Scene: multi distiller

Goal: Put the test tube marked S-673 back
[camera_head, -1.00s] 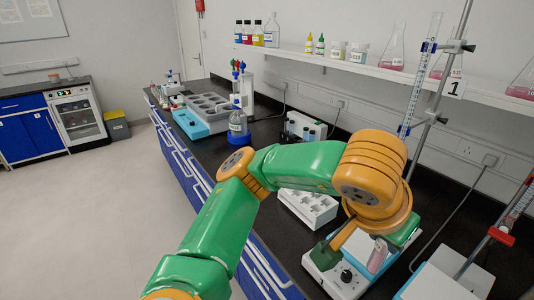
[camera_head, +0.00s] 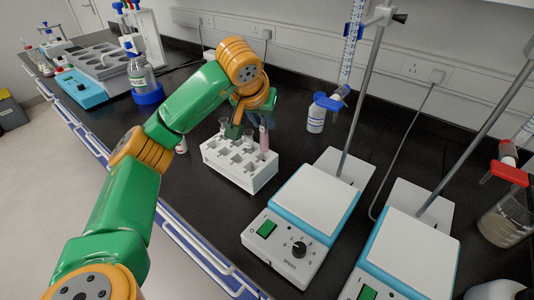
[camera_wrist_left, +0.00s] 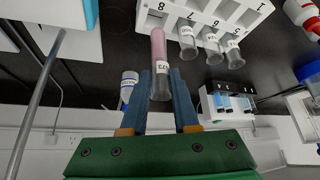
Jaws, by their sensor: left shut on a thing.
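My left gripper (camera_head: 247,112) is shut on a test tube with pink contents (camera_head: 263,138). In the left wrist view the tube (camera_wrist_left: 158,62) lies between the two fingers, and its label is too small to read surely. The white rack (camera_head: 238,172) stands on the black bench. The tube's pink end is at the rack's edge by an open hole; I cannot tell whether it is inside. Other clear tubes stand in the rack, such as one (camera_wrist_left: 188,42) beside the held tube. The rack's numbers show in the left wrist view. My right gripper is out of view.
A hotplate stirrer (camera_head: 290,250) with a stand rod is right of the rack, and a second one (camera_head: 405,250) is beside it. Bare bench lies behind the rack.

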